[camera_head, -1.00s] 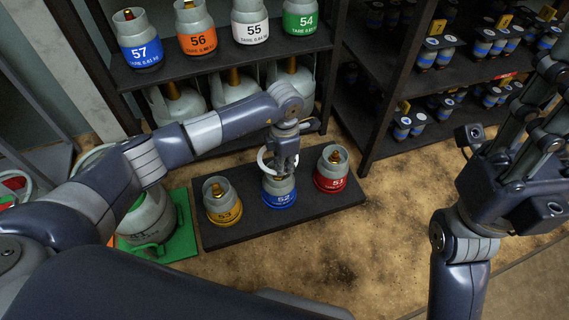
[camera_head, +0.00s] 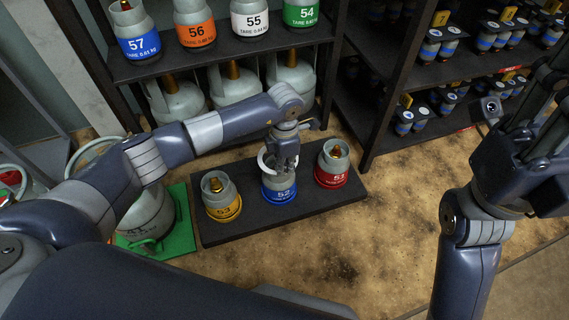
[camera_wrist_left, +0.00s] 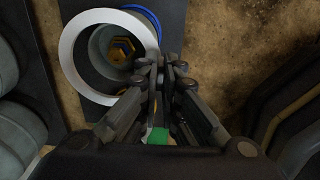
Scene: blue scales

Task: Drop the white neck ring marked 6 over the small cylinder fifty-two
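The small cylinder fifty-two (camera_head: 280,188), grey with a blue base band, stands upright between two others on a dark board (camera_head: 235,232). My left gripper (camera_head: 284,164) is right over it and hides its top. The gripper is shut on the wall of the white neck ring (camera_head: 263,163). In the left wrist view the ring (camera_wrist_left: 67,52) surrounds the view of the cylinder's grey collar and brass valve (camera_wrist_left: 122,47), which sit toward its right side. I cannot tell whether the ring touches the cylinder. Its mark is not readable. My right gripper (camera_head: 530,120) is at the right edge, its fingertips cut off.
Yellow-banded cylinder 53 (camera_head: 220,195) stands left of fifty-two, red-banded cylinder 51 (camera_head: 333,165) close on its right. Behind is a shelf with cylinders 57 (camera_head: 134,32) to 54. A larger cylinder stands on a green mat (camera_head: 182,235). Floor in front is clear.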

